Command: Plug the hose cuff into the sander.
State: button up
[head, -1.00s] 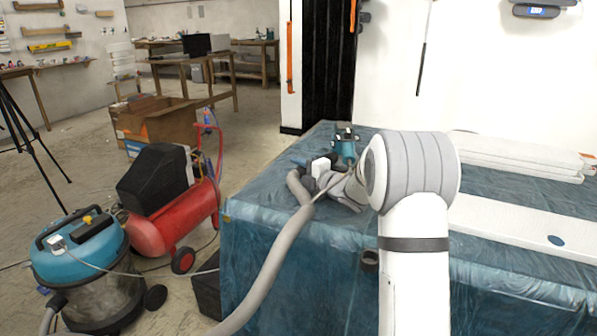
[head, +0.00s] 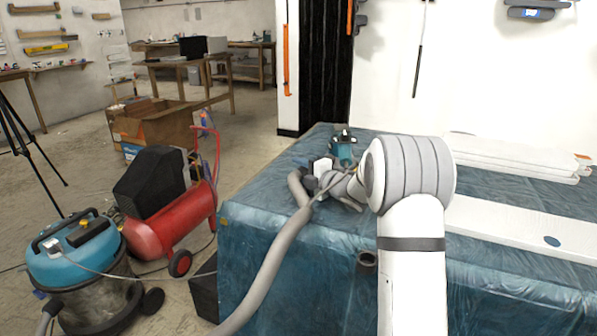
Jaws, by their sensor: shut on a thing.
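A teal and black power tool (head: 343,152), which looks like the sander, stands on the blue sheet-covered table behind my wrist. Its port cannot be made out. The grey hose (head: 272,265) rises along the table's left corner and bends over the top. Its dark cuff (head: 311,184) is at the hose's upper end, left of the tool. My gripper (head: 318,183) is at this end, small and partly hidden by my own arm, and is shut on the cuff. A white block (head: 322,167) shows just above it. Whether cuff and tool touch cannot be told.
The covered table (head: 290,290) has white boards (head: 515,158) stacked at right and a white panel (head: 530,228) in front. A blue vacuum (head: 85,270) and red compressor (head: 170,215) stand on the floor at left. A black box (head: 204,290) sits by the table.

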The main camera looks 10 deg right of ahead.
jog(key=shift+w+d, duration=0.4)
jog(key=shift+d, duration=0.2)
jog(key=o, duration=1.1)
jog(key=shift+c, duration=0.2)
jog(key=s+a, duration=0.1)
jog(key=a, duration=0.1)
jog(key=s+a+p, duration=0.1)
jog(key=s+a, duration=0.2)
jog(key=a, duration=0.2)
jog(key=shift+s, duration=0.25)
jog(key=shift+s+a, duration=0.15)
jog(key=shift+a, duration=0.15)
jog(key=shift+a+r+p, duration=0.1)
jog(key=shift+p, duration=0.4)
